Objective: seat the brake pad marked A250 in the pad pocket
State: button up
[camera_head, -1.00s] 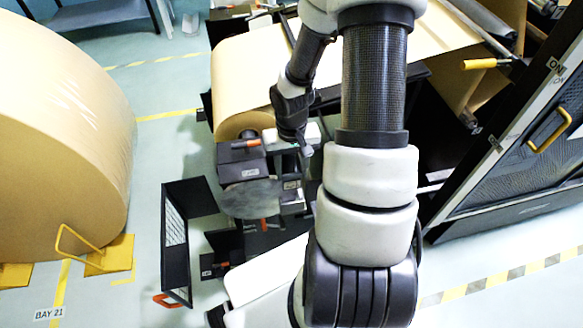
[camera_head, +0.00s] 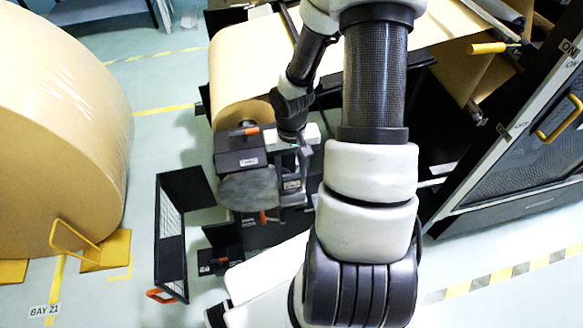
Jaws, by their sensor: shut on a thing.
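My gripper (camera_head: 295,163) points down beside the brake unit, on its right side. Its jaws are shut on a small part that is mostly hidden by the fingers and wrist; I take it to be the brake pad, but no A250 marking is readable. The brake unit is a dark box (camera_head: 238,147) with an orange-tipped handle and a small label too small to read. A grey disc (camera_head: 248,190) sits just in front of it. A dark labelled block (camera_head: 291,186) lies right of the disc, below my gripper. I cannot make out the pad pocket.
A kraft roll (camera_head: 245,113) sits behind the brake unit, its web running back right. A large wrapped roll (camera_head: 60,125) stands at the left. An open black mesh guard (camera_head: 172,240) is at front left. A machine door (camera_head: 515,150) with a yellow handle is at right.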

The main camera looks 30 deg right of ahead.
aim_at(291, 178)
jog(key=shift+f+b, duration=2.35)
jog(key=shift+f, duration=0.4)
jog(key=shift+f+b, duration=0.45)
jog(key=shift+f, duration=0.1)
jog(key=o, duration=1.5)
jog(key=shift+o, duration=0.2)
jog(key=shift+r, duration=0.1)
notch_tip(291, 178, up, 17)
jog(key=p, duration=0.4)
jog(key=shift+r, duration=0.15)
